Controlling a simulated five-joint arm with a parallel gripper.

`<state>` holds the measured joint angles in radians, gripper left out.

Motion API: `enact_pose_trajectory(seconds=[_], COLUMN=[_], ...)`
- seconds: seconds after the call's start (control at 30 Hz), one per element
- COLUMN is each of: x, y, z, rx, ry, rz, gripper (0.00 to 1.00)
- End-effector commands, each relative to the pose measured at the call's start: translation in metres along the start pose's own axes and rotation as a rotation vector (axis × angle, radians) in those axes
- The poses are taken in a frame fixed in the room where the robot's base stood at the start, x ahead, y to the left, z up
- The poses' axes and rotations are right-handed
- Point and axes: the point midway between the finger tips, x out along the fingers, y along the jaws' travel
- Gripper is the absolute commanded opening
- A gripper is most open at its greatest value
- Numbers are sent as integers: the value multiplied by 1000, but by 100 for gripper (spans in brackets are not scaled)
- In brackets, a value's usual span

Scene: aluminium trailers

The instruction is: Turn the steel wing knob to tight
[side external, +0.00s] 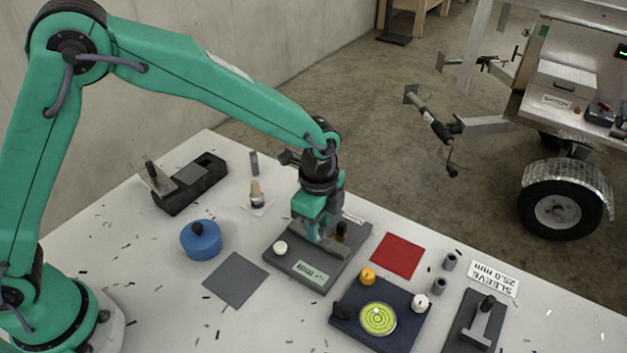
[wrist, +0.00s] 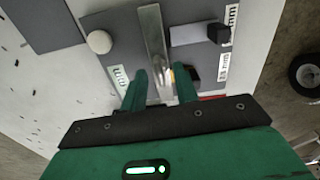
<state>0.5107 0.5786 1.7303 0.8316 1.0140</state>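The steel wing knob looks like a long, flat metal bar (wrist: 152,30) standing out from a dark grey plate (wrist: 105,18) in the wrist view. The plate (side external: 285,262) lies on the table in the side view. My gripper (wrist: 161,72) is low over the plate, with its two green fingers apart, one on each side of the bar. A gap shows between the bar and the right finger; I cannot tell whether the left finger touches it.
The plate also carries a white round knob (wrist: 99,41) and a black knob (wrist: 218,33). Nearby are a red square (side external: 398,256), a navy plate (side external: 402,333) with a round level, a blue canister (side external: 201,241) and a black plane (side external: 190,182). Bare table lies at the left.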

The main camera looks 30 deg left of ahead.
Motion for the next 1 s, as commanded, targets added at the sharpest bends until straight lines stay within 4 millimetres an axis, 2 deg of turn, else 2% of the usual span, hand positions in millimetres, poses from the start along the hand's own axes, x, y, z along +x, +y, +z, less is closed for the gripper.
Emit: enact_pose_trajectory(seconds=[0.27, 0.7, 1.0], x=[-17, -70, -79], y=[0, 0, 0], z=[0, 0, 0], rx=[0, 1, 1], ry=[1, 2, 1], rz=[-2, -3, -1], gripper=[30, 30, 30])
